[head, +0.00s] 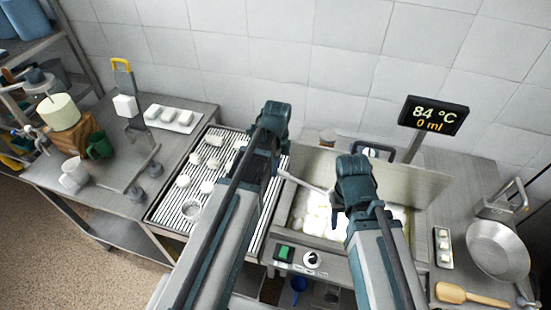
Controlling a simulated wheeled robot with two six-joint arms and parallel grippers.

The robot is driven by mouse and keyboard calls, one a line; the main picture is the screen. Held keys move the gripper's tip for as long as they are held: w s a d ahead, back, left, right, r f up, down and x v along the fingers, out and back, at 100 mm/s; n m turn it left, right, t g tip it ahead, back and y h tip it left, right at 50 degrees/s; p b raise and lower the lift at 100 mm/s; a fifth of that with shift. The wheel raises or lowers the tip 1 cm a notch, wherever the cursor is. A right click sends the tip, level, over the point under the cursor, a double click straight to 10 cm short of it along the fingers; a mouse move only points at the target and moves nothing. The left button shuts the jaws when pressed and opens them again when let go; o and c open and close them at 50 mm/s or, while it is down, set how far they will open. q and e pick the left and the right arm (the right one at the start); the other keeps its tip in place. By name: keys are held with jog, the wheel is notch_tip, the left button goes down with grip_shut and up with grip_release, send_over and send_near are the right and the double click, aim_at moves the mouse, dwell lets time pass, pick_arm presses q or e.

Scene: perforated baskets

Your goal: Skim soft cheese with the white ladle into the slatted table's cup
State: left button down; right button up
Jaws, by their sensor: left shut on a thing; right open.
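The slatted table (165,214) stands left of centre and carries several white cheese pieces (207,187). A small round cup (191,208) sits near its front edge. The vat (437,178) right of centre holds white soft cheese lumps (314,215) in yellowish liquid. My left gripper (275,150) is over the slatted table's right side, shut on the white ladle (303,182). The ladle's pale handle slants right and down over the vat; its bowl is not clear to see. My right gripper (345,205) is over the vat, open; its fingertips are mostly hidden.
A display (434,115) reading 84 °C and 0 ml stands behind the vat. A steel pan (498,250), a wooden spoon (470,295) and a small tray (443,248) lie on the right counter.

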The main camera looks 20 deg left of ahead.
pick_arm(q)
jog(key=shift+a, duration=0.15)
notch_tip(320, 180, down, 15)
jog(key=b, duration=1.5)
jog(key=shift+f, duration=0.15)
pick_arm(e)
notch_tip(320, 180, down, 15)
jog(key=shift+f, duration=0.15)
pick_arm(q)
notch_tip(320, 180, up, 15)
jog(key=h+p, duration=0.2)
jog(key=p, duration=1.2)
jog(key=shift+r+p, duration=0.2)
jog(key=shift+p, duration=0.1)
pick_arm(e)
notch_tip(320, 180, up, 15)
